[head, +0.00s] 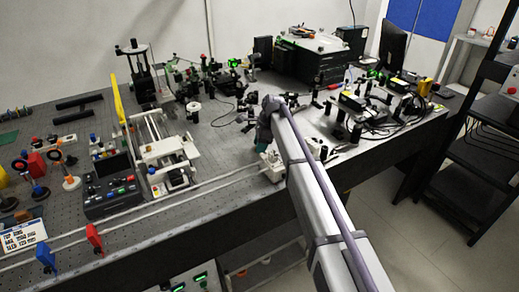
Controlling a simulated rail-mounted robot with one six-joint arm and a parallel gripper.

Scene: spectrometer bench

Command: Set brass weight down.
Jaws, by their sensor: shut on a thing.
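My arm reaches in from the lower right, and its wrist bends down over the front middle of the optical bench (225,200). My gripper (270,166) is low over the bench near its front edge, small and partly hidden by my own arm. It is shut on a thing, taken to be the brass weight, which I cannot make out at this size. Whether the weight touches the bench surface cannot be told.
A white framed instrument (165,150) and a control box with coloured buttons (112,190) stand left of my gripper. Optics and cables crowd the bench behind and right. Bare bench lies left of my gripper.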

